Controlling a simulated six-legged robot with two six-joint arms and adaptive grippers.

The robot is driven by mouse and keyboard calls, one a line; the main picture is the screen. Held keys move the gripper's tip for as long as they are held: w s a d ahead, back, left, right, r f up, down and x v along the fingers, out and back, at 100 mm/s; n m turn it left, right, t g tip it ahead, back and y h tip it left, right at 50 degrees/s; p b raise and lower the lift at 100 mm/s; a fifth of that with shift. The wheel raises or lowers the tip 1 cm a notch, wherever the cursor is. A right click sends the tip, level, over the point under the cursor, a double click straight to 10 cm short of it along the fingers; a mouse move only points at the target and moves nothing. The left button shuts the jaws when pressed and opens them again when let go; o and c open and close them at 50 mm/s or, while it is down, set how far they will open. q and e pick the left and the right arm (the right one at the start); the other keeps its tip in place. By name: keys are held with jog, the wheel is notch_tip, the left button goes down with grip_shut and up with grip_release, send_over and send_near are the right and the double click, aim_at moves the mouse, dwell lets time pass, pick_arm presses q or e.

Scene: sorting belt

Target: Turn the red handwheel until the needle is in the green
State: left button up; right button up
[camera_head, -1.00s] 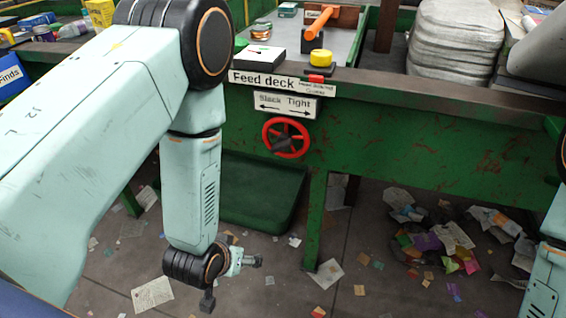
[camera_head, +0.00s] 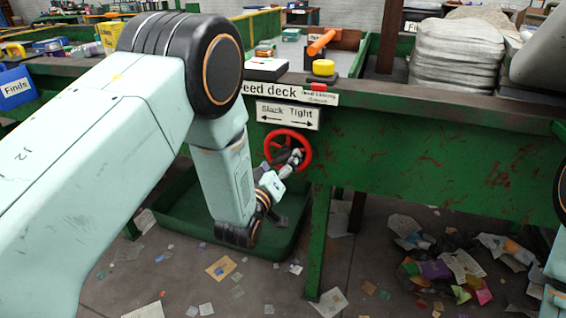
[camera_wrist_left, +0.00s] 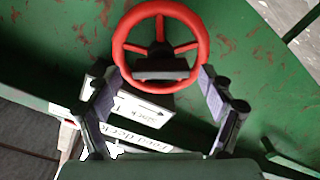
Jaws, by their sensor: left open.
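The red handwheel (camera_head: 304,139) is on the green front of the feed deck, under the "Slack Tight" sign (camera_head: 288,116). My left gripper (camera_head: 292,157) is in front of the wheel in the head view and covers its lower middle. In the left wrist view the red wheel (camera_wrist_left: 160,8) shows ahead, with its dark hub (camera_wrist_left: 160,66) between the fingers of my open left gripper (camera_wrist_left: 163,80). Whether the fingers touch the wheel I cannot tell. A small white dial-like box (camera_head: 267,69) lies on the deck; its needle cannot be read. My right gripper is out of view.
A yellow button (camera_head: 323,68) and an orange-handled tool (camera_head: 321,42) are on the deck above the wheel. A green bin (camera_head: 185,225) stands below, left of a green leg (camera_head: 317,235). Paper scraps litter the floor.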

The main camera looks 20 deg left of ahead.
aim_at(288, 151)
pick_arm(q)
jog(key=shift+w+a, duration=0.1)
jog(key=shift+w, duration=0.8)
jog(key=shift+w+b, duration=0.3)
jog(key=shift+w, duration=0.15)
jog(key=shift+s, duration=0.1)
jog(key=shift+c, duration=0.3)
jog(key=c, duration=1.1)
jog(key=shift+m, duration=0.3)
